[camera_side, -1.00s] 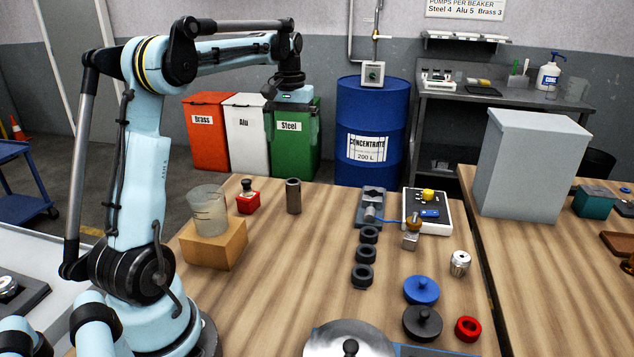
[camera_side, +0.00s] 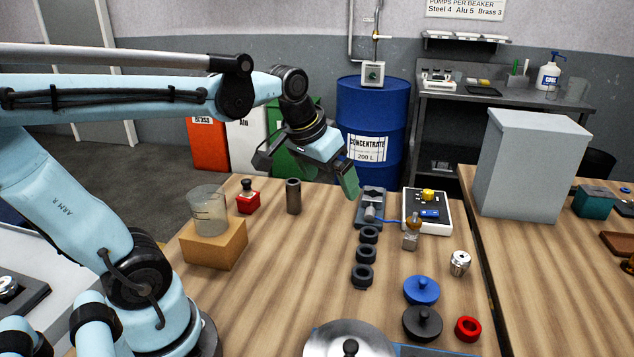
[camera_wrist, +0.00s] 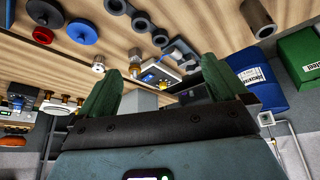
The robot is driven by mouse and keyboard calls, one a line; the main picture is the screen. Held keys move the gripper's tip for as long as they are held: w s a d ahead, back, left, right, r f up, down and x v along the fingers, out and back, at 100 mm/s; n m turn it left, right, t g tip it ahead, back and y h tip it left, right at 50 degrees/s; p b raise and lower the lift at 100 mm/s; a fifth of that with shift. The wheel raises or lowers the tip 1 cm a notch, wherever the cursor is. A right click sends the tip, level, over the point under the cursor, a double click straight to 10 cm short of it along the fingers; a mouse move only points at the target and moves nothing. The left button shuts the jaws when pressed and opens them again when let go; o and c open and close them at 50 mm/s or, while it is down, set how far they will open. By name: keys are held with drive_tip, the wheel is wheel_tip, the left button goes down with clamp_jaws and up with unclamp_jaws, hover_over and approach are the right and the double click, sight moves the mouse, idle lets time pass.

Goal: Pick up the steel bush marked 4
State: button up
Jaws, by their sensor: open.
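No mark 4 is legible in either view, so I cannot tell which part is the steel bush. Three dark ring-shaped parts stand in a row on the wooden bench: a far ring (camera_side: 370,235), a middle ring (camera_side: 365,254) and a near ring (camera_side: 362,276). They also show in the wrist view, among them an end ring (camera_wrist: 160,38). A taller dark hollow cylinder (camera_side: 293,196) stands to their left, and a small silver part (camera_side: 460,263) to their right. My gripper (camera_side: 347,180) is open and empty, above the bench behind the rings. Its green fingers (camera_wrist: 162,88) are spread in the wrist view.
A grey fixture (camera_side: 372,195) lies near my gripper, with a white control box (camera_side: 428,212) to its right. A beaker (camera_side: 207,210) stands on a wooden block (camera_side: 214,246) at left. Blue (camera_side: 421,290) and black knobbed discs (camera_side: 422,323) lie front right. The bench's middle is clear.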

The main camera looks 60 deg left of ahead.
drive_tip(key=s+d+f+m+t, duration=0.2)
drive_tip(key=s+d+f, duration=0.2)
drive_tip(key=d, duration=0.1)
drive_tip(key=shift+d+f+h, duration=0.15)
drive_tip(key=shift+d+h, duration=0.25)
drive_tip(key=shift+s+d+f+m, duration=0.1)
drive_tip(key=shift+d+f+m, duration=0.1)
drive_tip(key=shift+m, duration=0.1)
drive_tip(key=shift+c, duration=1)
drive_tip(key=c, duration=0.3)
drive_tip(key=shift+c, duration=0.2)
